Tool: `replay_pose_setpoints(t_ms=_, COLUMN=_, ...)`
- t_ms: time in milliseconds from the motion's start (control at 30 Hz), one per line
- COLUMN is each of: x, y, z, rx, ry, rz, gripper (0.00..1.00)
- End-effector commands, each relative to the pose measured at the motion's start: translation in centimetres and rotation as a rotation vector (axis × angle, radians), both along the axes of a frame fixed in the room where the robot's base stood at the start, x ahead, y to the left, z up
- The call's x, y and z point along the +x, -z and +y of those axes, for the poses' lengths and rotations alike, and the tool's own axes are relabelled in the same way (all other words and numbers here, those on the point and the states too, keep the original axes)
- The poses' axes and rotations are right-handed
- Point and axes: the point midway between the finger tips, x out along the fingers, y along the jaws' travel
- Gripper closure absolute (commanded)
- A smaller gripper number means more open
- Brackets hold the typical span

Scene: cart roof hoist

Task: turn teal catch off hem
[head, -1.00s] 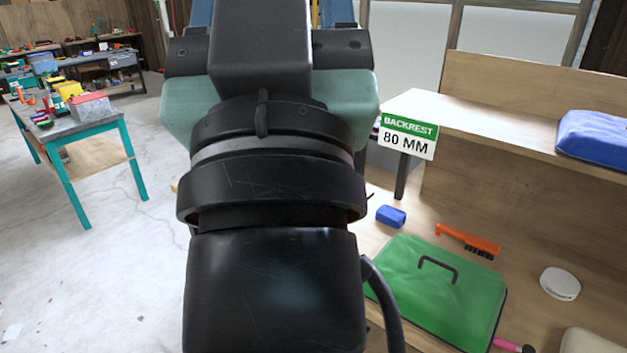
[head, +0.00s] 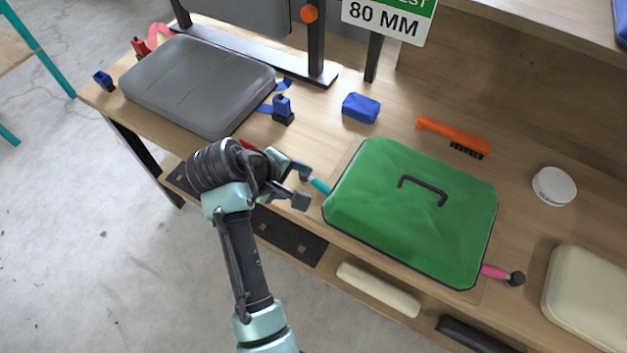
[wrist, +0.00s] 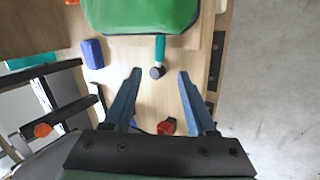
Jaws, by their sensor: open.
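The green pad (head: 415,212) with a black handle lies on the wooden bench; it also shows in the wrist view (wrist: 140,14). The teal catch (head: 320,187) sticks out from the pad's left hem. In the wrist view the teal catch (wrist: 160,47) points straight out from the hem and ends in a dark knob. My gripper (head: 303,186) is open and empty at the pad's left side. In the wrist view its fingertips (wrist: 160,72) stand on either side of the knob, with gaps. I cannot tell whether they are at the catch's height.
A pink catch (head: 494,272) juts from the pad's right hem. A blue block (head: 361,108), an orange brush (head: 455,137) and a white round tin (head: 554,186) lie behind. A grey cushion (head: 200,84) and blue-black clamp (head: 283,110) are left. A cream cushion (head: 590,300) is right.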

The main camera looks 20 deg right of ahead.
Motion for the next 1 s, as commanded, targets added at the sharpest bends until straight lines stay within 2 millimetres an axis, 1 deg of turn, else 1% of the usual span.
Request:
replay_pose_setpoints(t_ms=33, x=0.2, y=1.1, z=-0.6, rx=0.001, ry=0.002, rz=0.004, gripper=0.43)
replay_pose_setpoints(t_ms=200, x=1.2, y=4.1, z=-2.4, rx=0.003, ry=0.003, rz=0.0, gripper=0.43)
replay_pose_setpoints(t_ms=300, x=1.8, y=5.7, z=-3.3, rx=0.003, ry=0.001, rz=-0.002, gripper=0.43)
replay_pose_setpoints(t_ms=400, x=2.2, y=6.8, z=-4.0, rx=0.003, ry=0.002, rz=-0.003, gripper=0.43)
replay_pose_setpoints(t_ms=600, x=2.6, y=8.0, z=-4.7, rx=0.003, ry=0.0, rz=-0.005, gripper=0.43)
replay_pose_setpoints(t_ms=900, x=2.7, y=8.1, z=-4.8, rx=0.002, ry=0.001, rz=-0.006, gripper=0.43)
replay_pose_setpoints(t_ms=933, x=2.7, y=8.1, z=-4.8, rx=0.002, ry=0.001, rz=-0.006, gripper=0.45)
replay_pose_setpoints(t_ms=1000, x=2.7, y=8.1, z=-4.8, rx=0.002, ry=0.001, rz=-0.006, gripper=0.57)
